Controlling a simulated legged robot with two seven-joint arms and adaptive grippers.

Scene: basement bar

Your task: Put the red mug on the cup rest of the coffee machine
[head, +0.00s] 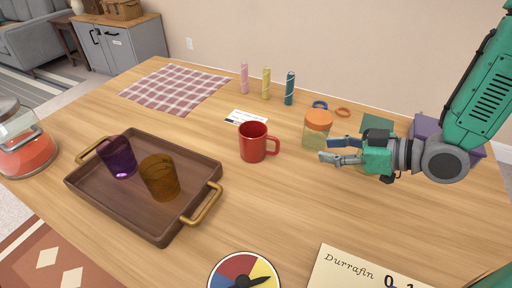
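The red mug (253,142) stands upright on the wooden table near the middle of the head view, its handle pointing right. My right gripper (327,149) is to the right of the mug, apart from it. Its two fingers point left towards the handle side, with a gap between them and nothing held. I see no coffee machine or cup rest in this view. My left gripper is out of view.
A jar with an orange lid (317,128) stands just behind my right gripper. A brown tray (150,232) with purple (118,158) and amber (159,178) glasses is left of the mug. A glass container with red contents (25,155) is far left.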

